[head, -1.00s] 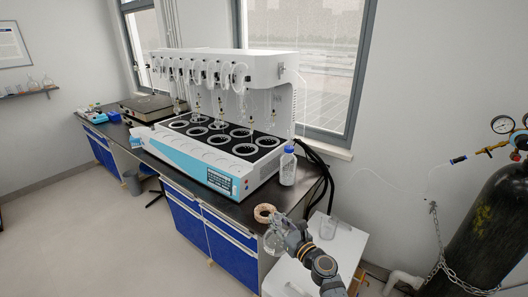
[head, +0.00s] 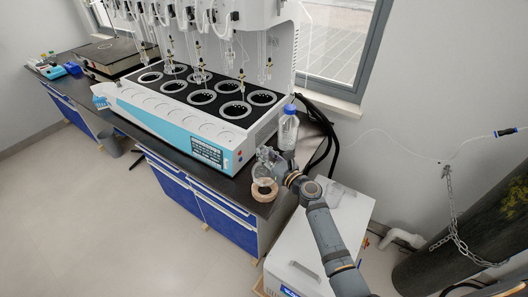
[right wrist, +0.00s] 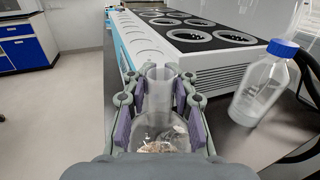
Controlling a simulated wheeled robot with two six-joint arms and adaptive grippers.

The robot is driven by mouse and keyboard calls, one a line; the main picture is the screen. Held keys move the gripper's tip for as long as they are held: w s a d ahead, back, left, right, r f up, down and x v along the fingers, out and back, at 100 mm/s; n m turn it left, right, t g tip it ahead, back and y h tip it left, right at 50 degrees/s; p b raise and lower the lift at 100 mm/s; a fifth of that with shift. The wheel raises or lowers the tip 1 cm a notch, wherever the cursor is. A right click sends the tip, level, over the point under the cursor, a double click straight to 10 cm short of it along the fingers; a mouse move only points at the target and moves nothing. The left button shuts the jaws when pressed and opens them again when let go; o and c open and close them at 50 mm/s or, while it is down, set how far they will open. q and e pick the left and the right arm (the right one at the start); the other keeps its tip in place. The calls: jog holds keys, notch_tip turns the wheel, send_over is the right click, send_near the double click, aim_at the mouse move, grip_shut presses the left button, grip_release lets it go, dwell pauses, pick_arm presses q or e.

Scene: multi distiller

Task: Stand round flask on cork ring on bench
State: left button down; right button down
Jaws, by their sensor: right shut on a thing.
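The clear round flask (head: 262,172) is held by my right gripper (head: 270,158) at the near right end of the dark bench. The right wrist view shows the fingers (right wrist: 160,112) on both sides of the flask (right wrist: 160,130), with its neck up. The tan cork ring (head: 265,193) lies on the bench near the front corner, directly under or just in front of the flask. Tan cork (right wrist: 157,147) shows through the glass in the right wrist view. I cannot tell whether the flask touches the ring. My left gripper is not in view.
A blue-capped bottle (head: 288,128) stands on the bench just behind the flask; it also shows in the right wrist view (right wrist: 262,90). The multi-place distiller (head: 175,118) fills the bench to the left. A white cabinet (head: 310,250) stands to the right, with a dark gas cylinder (head: 490,220) beyond.

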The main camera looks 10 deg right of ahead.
jog(key=f+b, duration=0.3)
jog(key=f, duration=0.1)
jog(key=shift+w, duration=0.2)
jog(key=shift+s+f+b, duration=0.2)
jog(key=shift+f+b, duration=0.2)
jog(key=shift+b, duration=0.15)
jog(key=shift+w, duration=0.15)
jog(key=shift+f, duration=0.15)
jog(key=shift+f+b, duration=0.3)
jog(key=shift+f, duration=0.05)
jog(key=c, duration=1)
grip_release()
